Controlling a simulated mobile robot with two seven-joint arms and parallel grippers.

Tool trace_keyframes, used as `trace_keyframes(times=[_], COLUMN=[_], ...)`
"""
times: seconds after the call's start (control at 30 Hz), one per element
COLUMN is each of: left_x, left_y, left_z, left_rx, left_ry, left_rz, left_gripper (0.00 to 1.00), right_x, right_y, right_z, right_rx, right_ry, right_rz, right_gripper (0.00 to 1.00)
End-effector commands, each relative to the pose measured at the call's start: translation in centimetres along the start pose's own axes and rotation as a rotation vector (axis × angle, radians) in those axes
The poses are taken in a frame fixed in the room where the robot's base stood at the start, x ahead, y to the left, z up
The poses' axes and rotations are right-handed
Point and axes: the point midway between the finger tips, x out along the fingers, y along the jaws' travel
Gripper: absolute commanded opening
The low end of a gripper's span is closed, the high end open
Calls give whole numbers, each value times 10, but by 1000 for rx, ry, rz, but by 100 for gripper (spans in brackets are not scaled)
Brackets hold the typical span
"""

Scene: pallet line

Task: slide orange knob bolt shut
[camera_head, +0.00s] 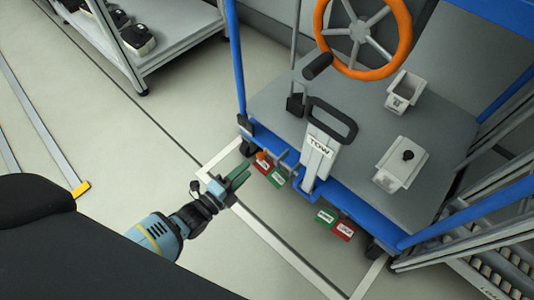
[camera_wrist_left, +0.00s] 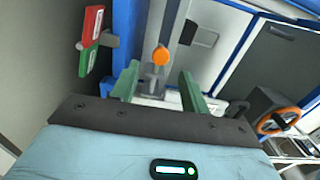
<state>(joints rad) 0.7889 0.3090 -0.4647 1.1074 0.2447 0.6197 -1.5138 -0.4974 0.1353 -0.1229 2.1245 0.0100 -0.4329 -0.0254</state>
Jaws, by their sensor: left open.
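The orange knob (camera_head: 262,156) sits on the bolt at the left end of the blue cart's front edge, beside a red and a green label. In the left wrist view the orange knob (camera_wrist_left: 160,56) shows round, beyond and between the fingertips, with grey bolt metal below it. My left gripper (camera_head: 239,176) is open, its green fingers pointing at the knob from the near left. It also shows in the left wrist view (camera_wrist_left: 159,76), with nothing between its fingers. I cannot tell the exact gap to the knob. My right gripper is not in view.
The blue cart frame (camera_head: 350,206) carries a TOW handle (camera_head: 319,150) and an orange handwheel (camera_head: 405,40). A second red label (camera_head: 343,230) and green label hang further right. Metal racking stands at right, a shelf (camera_head: 165,45) at upper left. Floor before the cart is clear.

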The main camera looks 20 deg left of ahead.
Motion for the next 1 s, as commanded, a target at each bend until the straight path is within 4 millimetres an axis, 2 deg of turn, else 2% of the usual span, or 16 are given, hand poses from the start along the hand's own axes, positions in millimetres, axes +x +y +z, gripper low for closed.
trace_keyframes(times=[0.17,0.27,0.5,0.7,1.0], left_x=[2,11,47,70,78], left_y=[-1,0,0,0,0], left_z=[0,0,0,0,0], left_rx=[0,-1,-1,-2,-2], left_ry=[0,0,0,0,0], left_rz=[-1,-2,-2,-1,1], left_gripper=[46,46,46,46,46], right_x=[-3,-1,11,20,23], right_y=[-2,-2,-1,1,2], right_z=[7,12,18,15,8], right_rx=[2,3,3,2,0], right_ry=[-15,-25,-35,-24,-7], right_rz=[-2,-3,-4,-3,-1], right_gripper=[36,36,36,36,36])
